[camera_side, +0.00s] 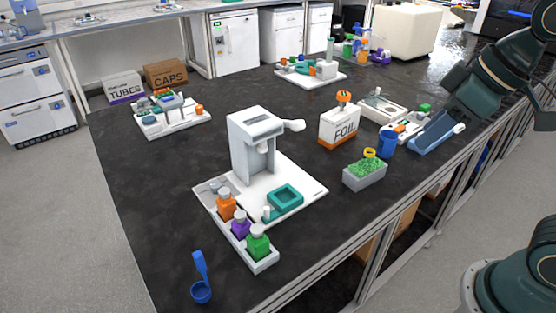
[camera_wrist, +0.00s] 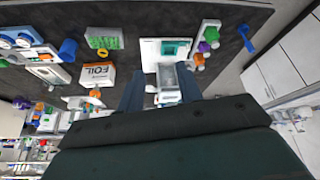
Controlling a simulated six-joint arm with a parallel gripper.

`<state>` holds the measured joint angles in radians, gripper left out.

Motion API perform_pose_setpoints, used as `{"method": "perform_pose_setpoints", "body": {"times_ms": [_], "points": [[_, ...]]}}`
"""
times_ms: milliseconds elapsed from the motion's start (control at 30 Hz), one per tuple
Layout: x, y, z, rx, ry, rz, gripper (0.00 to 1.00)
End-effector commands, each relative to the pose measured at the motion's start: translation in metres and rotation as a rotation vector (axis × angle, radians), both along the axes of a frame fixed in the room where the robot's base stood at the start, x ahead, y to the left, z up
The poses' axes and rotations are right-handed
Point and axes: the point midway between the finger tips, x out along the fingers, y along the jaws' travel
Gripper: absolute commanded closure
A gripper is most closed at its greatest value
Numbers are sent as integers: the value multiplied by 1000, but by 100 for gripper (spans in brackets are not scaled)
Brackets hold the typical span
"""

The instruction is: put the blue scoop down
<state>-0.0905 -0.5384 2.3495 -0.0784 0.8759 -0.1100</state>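The blue scoop (camera_side: 201,278) lies on the dark bench near its front-left corner in the side view, with its handle pointing up and away. It also shows in the wrist view (camera_wrist: 246,38), at the upper right near the bench edge. My gripper (camera_wrist: 159,78) is open, its two blue-grey fingers apart with nothing held between them. It is well away from the scoop, with my arm reaching in from the right in the side view. The scoop rests free of the gripper.
A white dispenser station (camera_side: 257,137) stands mid-bench, with orange, purple and green bottles (camera_side: 258,243) in a rack near the scoop. A foil box (camera_side: 338,127), a tub of green pieces (camera_side: 364,175) and a blue cup (camera_side: 387,143) stand to the right. Bench left of the station is clear.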

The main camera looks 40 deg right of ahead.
Motion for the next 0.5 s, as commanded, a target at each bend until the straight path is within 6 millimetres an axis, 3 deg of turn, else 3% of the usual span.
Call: {"method": "perform_pose_setpoints", "body": {"times_ms": [200,500], "points": [[-39,-26,-12,23,-24,-184,64],[-55,-36,-20,35,-33,-268,64]]}}
